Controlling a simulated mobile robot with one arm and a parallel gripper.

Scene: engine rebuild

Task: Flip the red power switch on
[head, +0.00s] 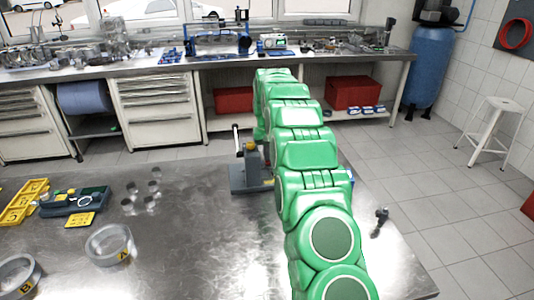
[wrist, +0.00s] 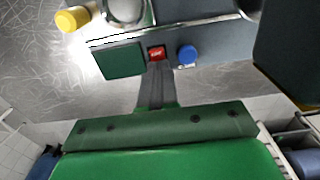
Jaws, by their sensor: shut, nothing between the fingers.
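The red power switch (wrist: 156,54) is a small red rocker with faint lettering on the grey front face of a machine. My gripper (wrist: 157,66) is shut and empty, its narrow dark fingertips right at the lower edge of the switch in the wrist view. I cannot tell whether they touch it. A blue round knob (wrist: 187,54) is right of the switch and a dark green panel (wrist: 122,60) is left of it. In the head view the grey machine (head: 240,178) stands on the metal table, partly behind my green arm; the switch and my gripper are hidden there.
The machine has a lever with a yellow part (wrist: 72,19). On the metal table (head: 180,245) are metal rings (head: 109,244), yellow trays (head: 24,202), small cylinders and a small dark part (head: 380,218). The table between rings and machine is mostly clear.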

